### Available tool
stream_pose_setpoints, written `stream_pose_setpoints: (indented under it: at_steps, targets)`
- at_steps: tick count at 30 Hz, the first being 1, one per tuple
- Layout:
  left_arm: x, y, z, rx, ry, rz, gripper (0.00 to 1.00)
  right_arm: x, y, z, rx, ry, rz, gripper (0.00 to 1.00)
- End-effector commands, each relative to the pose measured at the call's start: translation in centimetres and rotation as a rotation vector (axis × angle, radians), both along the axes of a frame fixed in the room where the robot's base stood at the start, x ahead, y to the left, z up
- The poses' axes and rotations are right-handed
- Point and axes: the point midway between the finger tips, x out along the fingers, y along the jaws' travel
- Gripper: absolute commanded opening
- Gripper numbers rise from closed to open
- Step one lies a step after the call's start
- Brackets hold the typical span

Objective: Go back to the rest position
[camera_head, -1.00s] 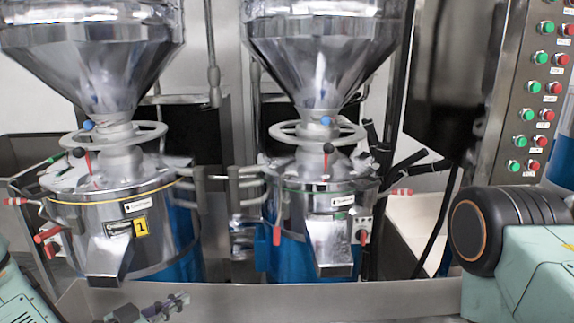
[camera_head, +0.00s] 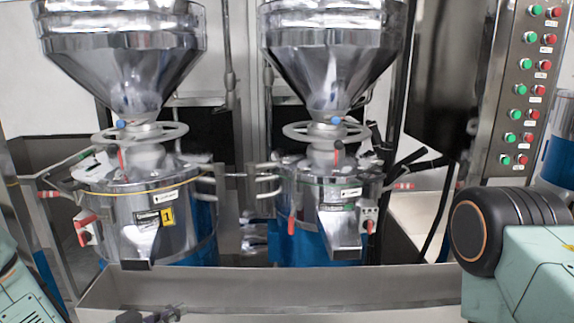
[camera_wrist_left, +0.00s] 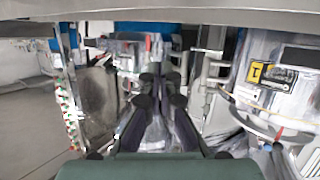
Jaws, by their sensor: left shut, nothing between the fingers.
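My left gripper (camera_head: 160,316) shows only in part at the bottom edge of the head view, dark, in front of the metal trough. In the left wrist view its two dark fingers (camera_wrist_left: 160,80) reach forward, shut and with nothing between them. They are apart from the grinders. The left grinder (camera_head: 185,226) has a yellow label "1" and a spout; the right grinder (camera_head: 299,205) stands beside it. The left grinder also shows at the right of the left wrist view (camera_wrist_left: 240,85). My right arm shows at the right, but its gripper is out of view.
The metal trough (camera_head: 290,290) runs across in front of both grinders. A panel of green and red buttons (camera_head: 512,85) stands at the right. A pale bin (camera_head: 425,220) is right of the grinders. Handles and levers stick out from the grinders.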

Motion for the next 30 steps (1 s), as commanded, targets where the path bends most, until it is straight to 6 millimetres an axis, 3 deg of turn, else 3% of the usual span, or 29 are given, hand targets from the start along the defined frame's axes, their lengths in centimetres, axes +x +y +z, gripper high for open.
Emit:
stream_pose_setpoints:
  at_steps: [5,11,18,24,27,30]
  targets:
    - [-2.7,0.0,-4.4,0.006,0.196,0.100,0.00,0.1,0.0,-0.5,0.000,-0.001,0.000,0.40]
    - [-9.2,-0.7,-11.1,0.030,0.487,0.214,0.00,0.1,0.0,-2.1,0.000,-0.002,0.000,0.40]
    - [-22.8,-1.4,-19.3,0.128,0.920,0.352,0.00,0.1,0.0,-5.2,0.000,-0.001,0.000,0.40]
    - [-34.0,-1.2,-23.1,0.263,1.193,0.418,0.00,0.2,0.0,-8.5,0.000,-0.001,0.000,0.40]
    - [-36.1,-1.3,-24.0,0.307,1.231,0.401,0.00,0.2,0.0,-9.6,0.000,-0.001,0.000,0.40]
    - [-36.5,-1.4,-24.7,0.322,1.236,0.385,0.00,0.2,0.0,-10.1,0.000,-0.001,0.000,0.40]
